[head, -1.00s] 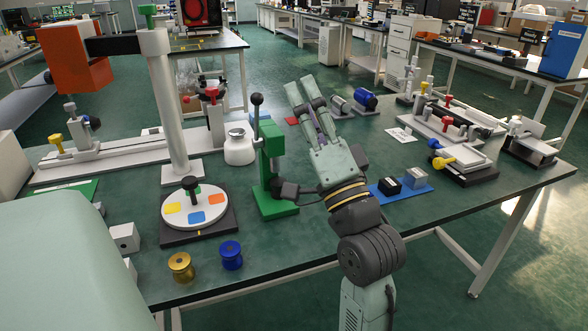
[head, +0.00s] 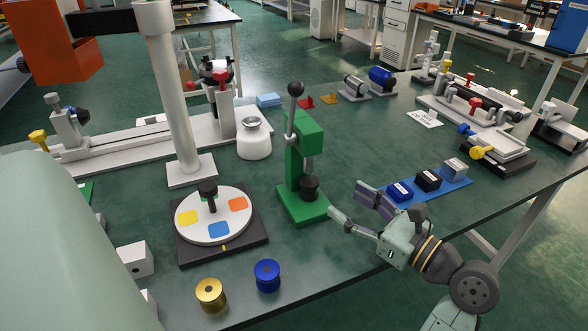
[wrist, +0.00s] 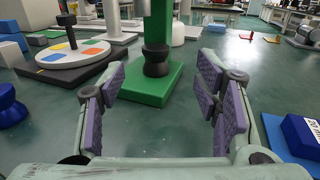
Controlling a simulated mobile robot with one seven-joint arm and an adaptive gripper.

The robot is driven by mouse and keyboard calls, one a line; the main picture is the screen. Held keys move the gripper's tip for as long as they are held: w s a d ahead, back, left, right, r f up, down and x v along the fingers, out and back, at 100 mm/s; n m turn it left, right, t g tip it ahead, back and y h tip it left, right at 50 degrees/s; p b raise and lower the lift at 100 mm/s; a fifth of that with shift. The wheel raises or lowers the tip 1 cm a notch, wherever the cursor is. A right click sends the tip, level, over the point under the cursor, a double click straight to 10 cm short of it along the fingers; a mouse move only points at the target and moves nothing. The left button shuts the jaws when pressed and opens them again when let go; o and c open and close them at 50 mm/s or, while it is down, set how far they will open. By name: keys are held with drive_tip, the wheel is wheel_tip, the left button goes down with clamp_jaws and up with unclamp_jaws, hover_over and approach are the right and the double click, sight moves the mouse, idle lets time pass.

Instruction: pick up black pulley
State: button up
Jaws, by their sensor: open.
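The black pulley (head: 309,187) stands upright on the base of the green press (head: 304,150), below the press's ram. It has a narrow waist and shows in the wrist view (wrist: 156,62) straight ahead, near the top middle. My gripper (head: 356,203) is open and empty, just right of the press in the head view, with its fingers towards the pulley. In the wrist view my gripper (wrist: 162,80) has its purple-padded fingers spread wide, one to each side of the pulley's line. The pulley is beyond the fingertips, apart from them.
A gold pulley (head: 210,294) and a blue pulley (head: 267,275) stand at the table's front. A round dial plate (head: 214,232) is left of the press. A blue strip (head: 456,186) with several blocks lies right of my gripper. Bare table lies between gripper and press.

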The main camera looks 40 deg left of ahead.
approach(301, 175)
drive_tip(key=shift+w+a+r, duration=0.1)
drive_tip(key=shift+w+a, duration=0.05)
drive_tip(key=shift+a, duration=0.35)
drive_tip(key=shift+w+a+r, duration=0.1)
drive_tip(key=shift+a, duration=0.45)
drive_tip(key=shift+s+a+f+p, duration=0.1)
drive_tip(key=shift+a+p, duration=0.1)
drive_tip(key=shift+a, duration=1.15)
drive_tip(key=shift+s+a+f+p, duration=0.1)
drive_tip(key=shift+a+f+p, duration=0.1)
drive_tip(key=shift+a, duration=1.2)
drive_tip(key=shift+c, duration=0.4)
drive_tip(key=c, duration=1)
drive_tip(key=shift+r, duration=0.1)
